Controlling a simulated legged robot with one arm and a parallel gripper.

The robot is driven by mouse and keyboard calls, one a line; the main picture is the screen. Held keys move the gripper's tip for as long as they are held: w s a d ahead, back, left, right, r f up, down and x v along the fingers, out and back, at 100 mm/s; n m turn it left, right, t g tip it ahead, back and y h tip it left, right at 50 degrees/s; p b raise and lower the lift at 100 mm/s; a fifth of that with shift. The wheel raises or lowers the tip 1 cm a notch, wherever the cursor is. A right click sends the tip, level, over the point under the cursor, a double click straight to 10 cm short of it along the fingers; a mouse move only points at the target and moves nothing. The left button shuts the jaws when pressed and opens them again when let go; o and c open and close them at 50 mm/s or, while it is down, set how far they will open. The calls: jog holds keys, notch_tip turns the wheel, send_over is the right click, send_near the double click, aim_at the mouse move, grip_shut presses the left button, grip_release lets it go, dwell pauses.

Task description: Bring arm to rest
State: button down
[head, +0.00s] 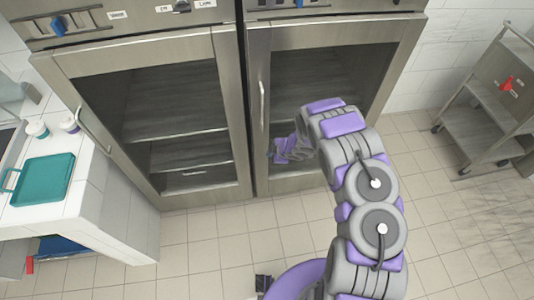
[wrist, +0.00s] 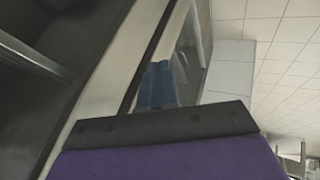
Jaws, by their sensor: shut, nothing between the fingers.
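My arm (head: 365,200) rises from the bottom of the head view and bends toward the right glass door of a steel cabinet. Purple and grey parts (head: 290,150) show past its upper end against that door; I cannot tell whether they are the arm's end or its reflection. In the wrist view, the dark edge and purple body of my gripper (wrist: 165,125) fill the bottom. The gripper is shut and empty.
The steel cabinet's left door (head: 165,120) and right door (head: 310,80) are closed. A white counter (head: 90,200) at left bears a teal tray (head: 42,180) and small cups (head: 38,129). A metal cart (head: 490,115) stands at right. Tiled floor (head: 440,230) is clear between.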

jog(key=w+d+r+m+t+h, duration=0.2)
jog(key=d+r+m+h, duration=0.35)
jog(key=d+r, duration=1.05)
jog(key=s+d+r+m+g+h, duration=0.1)
jog(key=s+d+r+m+h, duration=0.15)
jog(key=s+d+r, duration=0.35)
jog(key=s+d+r+m+g+h, duration=0.1)
jog(key=s+d+r+m+h, duration=0.15)
jog(key=r, duration=0.55)
jog(key=s+r+m+g, duration=0.1)
jog(key=s+r+m, duration=0.25)
jog(key=s, duration=0.45)
jog(key=s+r+m+g, duration=0.2)
jog(key=s+r, duration=0.2)
jog(key=s, duration=0.4)
jog(key=s+a+r+m+g+y, duration=0.1)
jog(key=s+a, duration=0.2)
jog(key=s, duration=0.5)
jog(key=s+a+r+g+y, duration=0.1)
jog(key=s+a, duration=0.3)
jog(key=s, duration=0.4)
jog(key=s+a+r+m+g+y, duration=0.1)
jog(key=s+a+y, duration=0.2)
jog(key=s, duration=0.5)
jog(key=shift+s+a+m+g+b, duration=0.25)
jog(key=shift+a+m+g+b, duration=0.05)
jog(key=shift+a+b, duration=0.2)
jog(key=shift+r, duration=0.1)
